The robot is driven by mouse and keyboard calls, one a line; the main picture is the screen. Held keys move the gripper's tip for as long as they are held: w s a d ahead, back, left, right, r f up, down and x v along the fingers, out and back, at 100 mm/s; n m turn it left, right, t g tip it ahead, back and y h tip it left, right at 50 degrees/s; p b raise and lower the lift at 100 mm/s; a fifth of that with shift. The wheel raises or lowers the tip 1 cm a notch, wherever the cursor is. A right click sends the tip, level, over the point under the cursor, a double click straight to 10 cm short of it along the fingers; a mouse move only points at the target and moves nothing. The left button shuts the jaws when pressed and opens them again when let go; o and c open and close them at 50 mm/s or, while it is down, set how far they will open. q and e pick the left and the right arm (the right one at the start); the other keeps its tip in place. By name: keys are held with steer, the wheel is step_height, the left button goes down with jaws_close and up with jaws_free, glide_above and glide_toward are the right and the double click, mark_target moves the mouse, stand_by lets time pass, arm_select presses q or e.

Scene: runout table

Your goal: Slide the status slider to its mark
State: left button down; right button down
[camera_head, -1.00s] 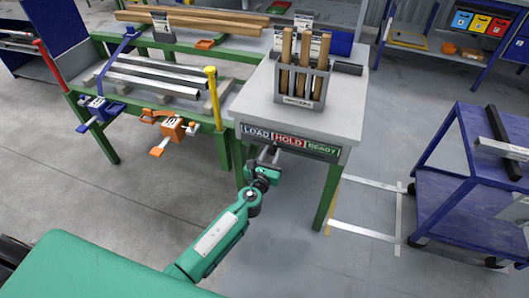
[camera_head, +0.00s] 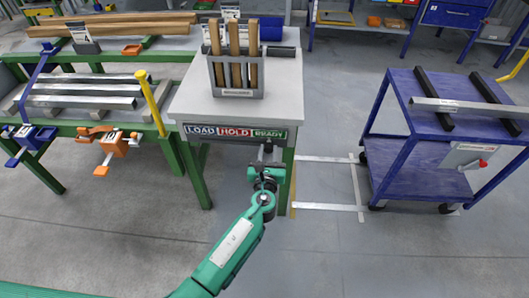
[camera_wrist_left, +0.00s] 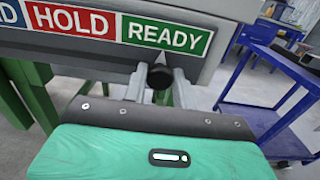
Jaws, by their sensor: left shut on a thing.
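The status slider's label strip (camera_head: 235,133) runs along the front edge of the grey-topped table, with LOAD, HOLD and READY fields from left to right. The slider's black knob (camera_wrist_left: 160,76) and its pale pointer (camera_wrist_left: 161,59) show in the left wrist view. The pointer is under the green READY field (camera_wrist_left: 166,35), a little left of its middle. My left gripper (camera_head: 267,153) is below READY, its fingers (camera_wrist_left: 158,82) shut on the knob from both sides. The head view hides the knob behind the gripper. My right gripper is not in view.
A grey holder (camera_head: 236,80) with wooden sticks stands on the table. A green bench (camera_head: 155,127) with metal bars and clamps is at the left. A blue cart (camera_head: 420,155) stands at the right, with clear floor between it and the table.

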arm_select(q)
steer(key=shift+d, duration=0.2)
steer(key=c, duration=1.1)
jaws_free()
steer(key=shift+d, duration=0.1)
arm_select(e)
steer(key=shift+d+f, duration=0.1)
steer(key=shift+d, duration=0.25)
arm_select(q)
steer(key=shift+s, duration=0.1)
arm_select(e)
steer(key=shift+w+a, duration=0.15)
arm_select(q)
steer(key=shift+s, duration=0.25)
steer(key=s, duration=1.3)
steer(key=shift+s+a, duration=0.1)
steer(key=shift+a, duration=0.2)
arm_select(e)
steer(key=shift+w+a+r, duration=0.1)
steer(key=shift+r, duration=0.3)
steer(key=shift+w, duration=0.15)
